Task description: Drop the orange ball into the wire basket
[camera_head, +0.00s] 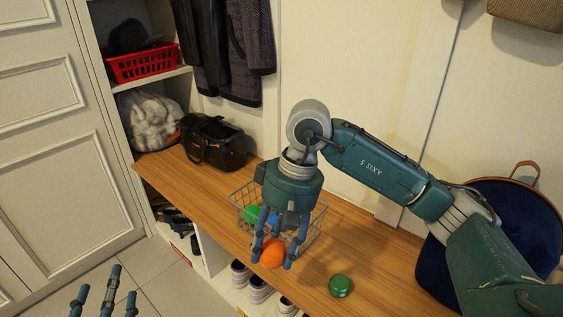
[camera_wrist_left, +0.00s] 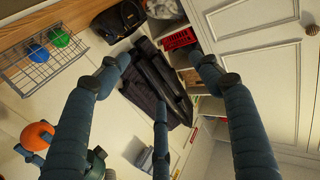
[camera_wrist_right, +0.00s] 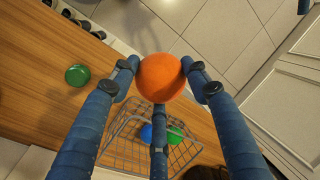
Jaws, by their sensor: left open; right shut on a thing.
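The orange ball (camera_head: 272,253) is held between the fingers of my right gripper (camera_head: 275,250), in front of the wire basket. In the right wrist view the ball (camera_wrist_right: 161,78) sits between the fingertips. The wire basket (camera_head: 318,222) stands on the wooden bench top. A green ball (camera_head: 252,213) and a blue ball are inside it; in the left wrist view the basket (camera_wrist_left: 30,72) shows the blue ball (camera_wrist_left: 38,53) and green ball (camera_wrist_left: 59,38). My left gripper (camera_head: 105,290) is open and empty at the lower left, away from the basket.
A green round object (camera_head: 340,286) lies on the bench (camera_head: 385,262) right of the basket. A black handbag (camera_head: 213,143) stands at the bench's far left. A dark blue bag (camera_head: 500,215) stands at the right. Shoes (camera_head: 259,287) sit in cubbies below.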

